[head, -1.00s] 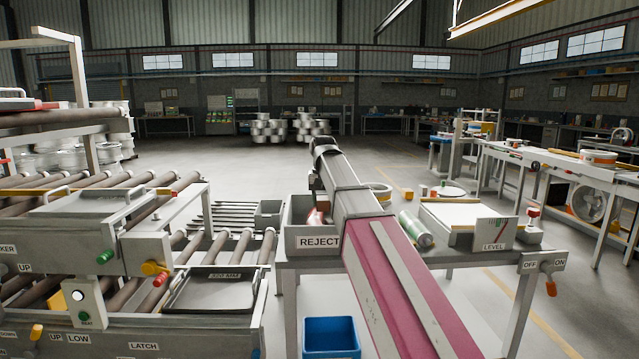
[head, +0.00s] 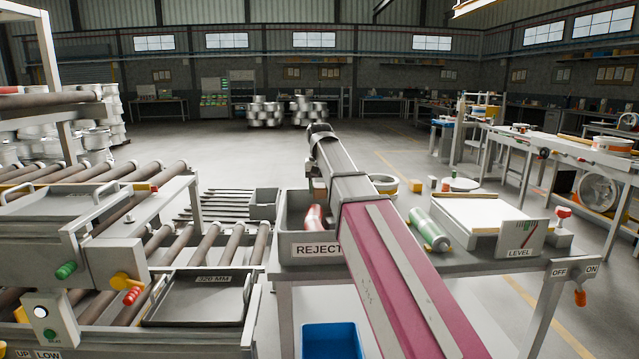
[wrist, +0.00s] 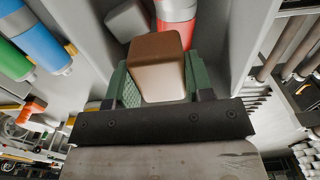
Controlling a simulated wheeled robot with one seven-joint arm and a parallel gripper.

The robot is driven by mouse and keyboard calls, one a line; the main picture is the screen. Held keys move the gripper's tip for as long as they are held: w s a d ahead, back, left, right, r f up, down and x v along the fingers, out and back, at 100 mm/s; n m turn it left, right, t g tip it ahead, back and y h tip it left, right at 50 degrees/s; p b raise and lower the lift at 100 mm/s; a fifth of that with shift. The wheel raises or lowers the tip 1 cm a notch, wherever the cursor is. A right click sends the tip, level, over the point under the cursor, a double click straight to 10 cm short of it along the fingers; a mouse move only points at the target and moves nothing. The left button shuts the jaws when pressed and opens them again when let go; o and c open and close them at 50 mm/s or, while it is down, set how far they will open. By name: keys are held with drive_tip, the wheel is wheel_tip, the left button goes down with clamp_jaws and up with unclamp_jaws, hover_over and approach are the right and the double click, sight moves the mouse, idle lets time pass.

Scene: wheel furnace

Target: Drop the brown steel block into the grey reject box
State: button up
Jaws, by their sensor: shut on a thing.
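The brown steel block (wrist: 158,66) is between the green finger pads of my gripper (wrist: 156,85) in the wrist view. The gripper is shut on it. The block is over the inside of the grey reject box (wrist: 228,45), which has a red and white can-like thing (wrist: 176,22) in it. In the head view the reject box (head: 290,241), labelled REJECT, stands on the left end of a bench. My arm covers its right side, and my gripper is mostly hidden there. The block's height above the box floor is hard to tell.
A green cylinder (head: 429,230) lies on the bench right of my arm, beside a white plate with a LEVEL gauge (head: 519,240). A blue bin (head: 330,341) stands below the bench. Roller conveyors (head: 208,243) are on the left. Open floor lies behind.

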sight(320, 197)
drive_tip(key=shift+f, duration=1.95)
drive_tip(key=o, duration=1.1)
drive_tip(key=shift+r, duration=0.15)
